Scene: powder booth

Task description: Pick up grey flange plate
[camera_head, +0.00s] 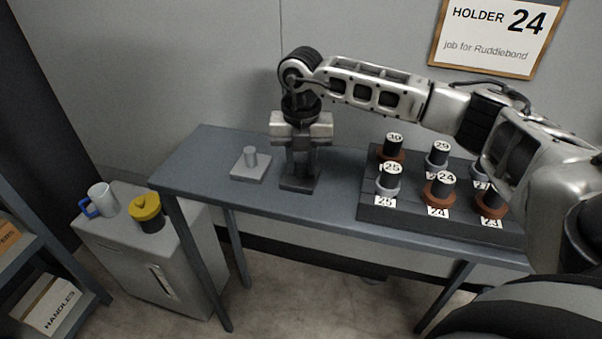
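Two flat plates lie on the blue-grey table (222,146). One is a light grey square plate with an upright round stub (247,172), in the open at the left. The other is a darker grey plate (299,184) just to its right. My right gripper (300,168) points straight down over the darker plate, with its fingers at or just above it. The fingers hide most of what stands on that plate. I cannot tell whether they touch it or how far apart they are. My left gripper is out of view.
A grey cabinet (120,262) at the left bears a blue-handled mug (103,199) and a yellow-topped pot (147,211). A "HOLDER 24" sign (497,33) hangs on the wall.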

